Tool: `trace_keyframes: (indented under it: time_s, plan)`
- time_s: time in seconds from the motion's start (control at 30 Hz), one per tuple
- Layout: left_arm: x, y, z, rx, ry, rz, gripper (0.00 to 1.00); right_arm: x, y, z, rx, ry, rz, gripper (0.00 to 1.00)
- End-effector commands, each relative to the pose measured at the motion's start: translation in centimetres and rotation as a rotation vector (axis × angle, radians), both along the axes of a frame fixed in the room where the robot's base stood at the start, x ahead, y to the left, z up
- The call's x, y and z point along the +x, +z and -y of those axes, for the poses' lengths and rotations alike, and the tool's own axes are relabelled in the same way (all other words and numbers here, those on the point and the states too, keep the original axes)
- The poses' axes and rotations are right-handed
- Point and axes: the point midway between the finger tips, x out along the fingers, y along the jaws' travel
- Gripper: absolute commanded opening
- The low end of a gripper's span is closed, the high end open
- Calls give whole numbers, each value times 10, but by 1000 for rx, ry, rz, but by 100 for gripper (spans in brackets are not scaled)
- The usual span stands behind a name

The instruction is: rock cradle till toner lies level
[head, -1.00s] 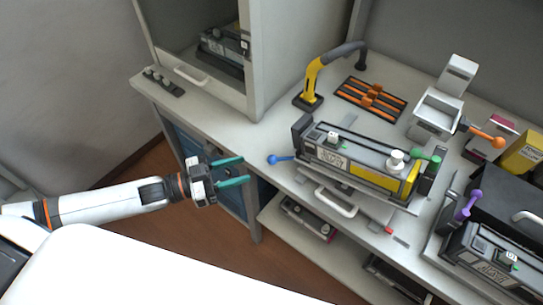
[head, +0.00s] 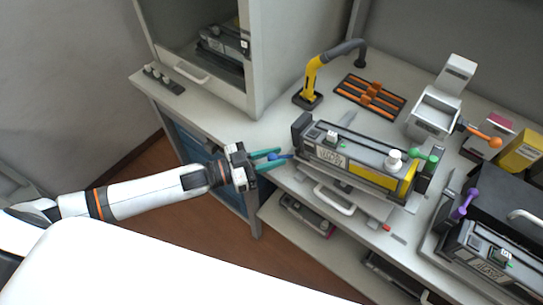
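A long grey and black toner cartridge (head: 345,150) with a yellow panel lies in a cradle on the bench, slightly tilted in the picture. A blue ball-ended handle (head: 272,157) sticks out of the cradle's left end. My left gripper (head: 276,156) reaches in from the left; its teal fingers sit on either side of the blue ball, close together, and look shut on it. The fingers partly cover the ball. A green knob (head: 431,155) and a white cap (head: 394,157) show at the cartridge's right end. My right gripper is not in view.
A yellow and grey bent arm (head: 313,78) and an orange-slotted black rack (head: 371,97) stand behind. A grey device with an orange-knobbed lever (head: 434,112) is at back right. Another cradle with a purple knob (head: 472,196) is at lower right. A cabinet (head: 250,60) stands at left.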

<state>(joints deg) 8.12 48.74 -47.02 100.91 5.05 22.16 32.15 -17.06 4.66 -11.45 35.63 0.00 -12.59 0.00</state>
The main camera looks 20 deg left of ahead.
Motion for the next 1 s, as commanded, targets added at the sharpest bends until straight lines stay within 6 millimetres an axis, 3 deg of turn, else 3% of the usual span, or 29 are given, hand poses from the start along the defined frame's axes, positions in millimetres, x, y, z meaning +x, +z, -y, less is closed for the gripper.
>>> trace_keyframes:
  time_s: [0.03, 0.13, 0.37, 0.8, 1.0]
  plan:
    - [0, 0, 0, 0, 0, 0, 16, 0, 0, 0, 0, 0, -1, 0]
    - [0, 0, 0, 0, 0, 0, 0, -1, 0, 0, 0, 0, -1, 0]
    - [0, 4, 0, 9, 0, 3, 0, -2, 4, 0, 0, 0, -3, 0]
    - [0, 57, 0, 249, 0, 90, 0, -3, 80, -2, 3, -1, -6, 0]
    - [1, 72, -3, 352, 0, 128, 0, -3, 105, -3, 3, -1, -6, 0]
